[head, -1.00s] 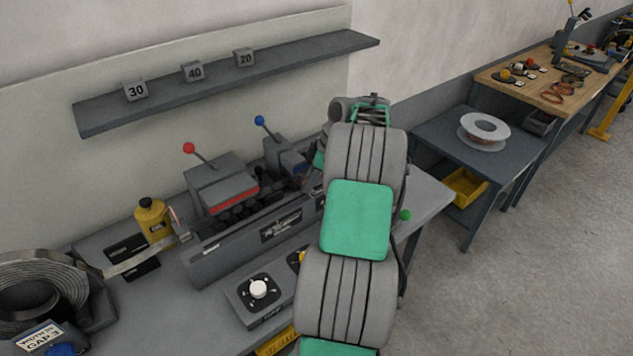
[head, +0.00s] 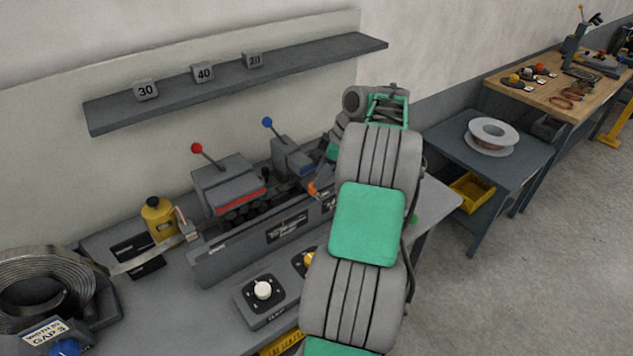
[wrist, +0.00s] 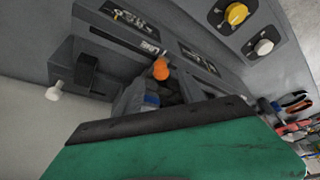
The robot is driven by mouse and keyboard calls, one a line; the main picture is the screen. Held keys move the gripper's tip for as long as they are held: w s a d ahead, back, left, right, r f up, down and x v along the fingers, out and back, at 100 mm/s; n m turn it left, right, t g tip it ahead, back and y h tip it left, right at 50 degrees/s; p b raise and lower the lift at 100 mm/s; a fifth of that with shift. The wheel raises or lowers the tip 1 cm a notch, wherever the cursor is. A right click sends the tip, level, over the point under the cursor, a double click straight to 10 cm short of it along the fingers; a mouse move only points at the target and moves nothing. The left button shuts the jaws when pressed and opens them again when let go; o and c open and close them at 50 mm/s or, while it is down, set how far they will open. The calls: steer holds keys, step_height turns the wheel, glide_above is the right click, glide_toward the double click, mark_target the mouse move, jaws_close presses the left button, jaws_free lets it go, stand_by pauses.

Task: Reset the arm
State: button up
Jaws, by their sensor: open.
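My arm (head: 368,224), grey with green panels, reaches from the bottom of the head view over the right part of the bench machine (head: 285,230). My gripper (head: 314,188) is mostly hidden behind the arm there; a small orange part shows beside the machine. In the wrist view my gripper (wrist: 150,90) is partly hidden behind a green and black part of my own. An orange tip shows near the grey machine body. The gripper is open, and I see nothing held in it.
The bench holds a yellow bottle (head: 159,218), a metal strip coil (head: 45,280) and a control box with a white knob (head: 263,290). Red (head: 197,148) and blue (head: 267,122) lever balls stand up from the machine. A shelf (head: 240,82) hangs behind. Open floor lies to the right.

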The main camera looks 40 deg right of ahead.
steer(key=v, duration=0.4)
steer(key=shift+p, duration=0.3)
steer(key=shift+f, duration=0.1)
steer(key=w+a+r+m+h, duration=0.1)
steer(key=w+a+r+m, duration=0.15)
steer(key=a, duration=0.85)
steer(key=w+a+r+m, duration=0.1)
steer(key=w+a+r, duration=0.25)
steer(key=a, duration=0.75)
steer(key=s+a+f+m+h, duration=0.1)
steer(key=s+a+f+m, duration=0.1)
steer(key=s+a, duration=0.5)
steer(key=s+a+f+m+b, duration=0.1)
steer(key=s+a+m, duration=0.1)
steer(key=s+a, duration=0.5)
steer(key=shift+s+a+f+t+h, duration=0.15)
steer(key=shift+a+f+t+h, duration=0.25)
steer(key=shift+a, duration=0.8)
